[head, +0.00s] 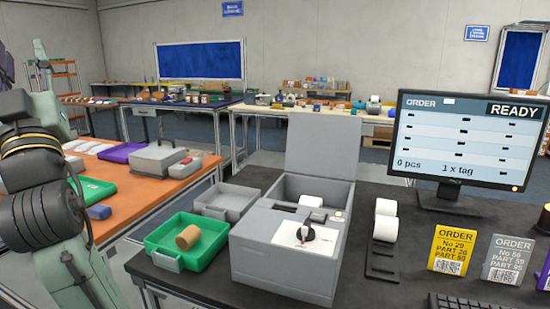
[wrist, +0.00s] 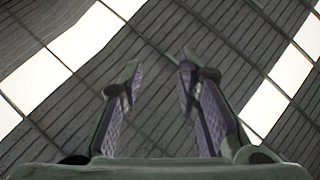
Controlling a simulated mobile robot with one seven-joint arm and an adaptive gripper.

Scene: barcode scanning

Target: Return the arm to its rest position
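My gripper (wrist: 158,75) shows in the wrist view with its two fingers apart and nothing between them. Behind the fingers are only dark ribbed panels and bright strips, like a ceiling with lights, so the gripper points upward. In the head view my arm stands folded at the left edge, and the gripper itself cannot be made out there. The arm is apart from the dark table and its things.
The dark table (head: 395,275) bears a grey machine (head: 285,265) with its lid raised, a green tray (head: 210,258) with a brown cylinder (head: 187,237), a grey tray (head: 226,201), order cards (head: 452,250) and a monitor (head: 465,145) reading READY. An orange table (head: 125,195) stands near my arm.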

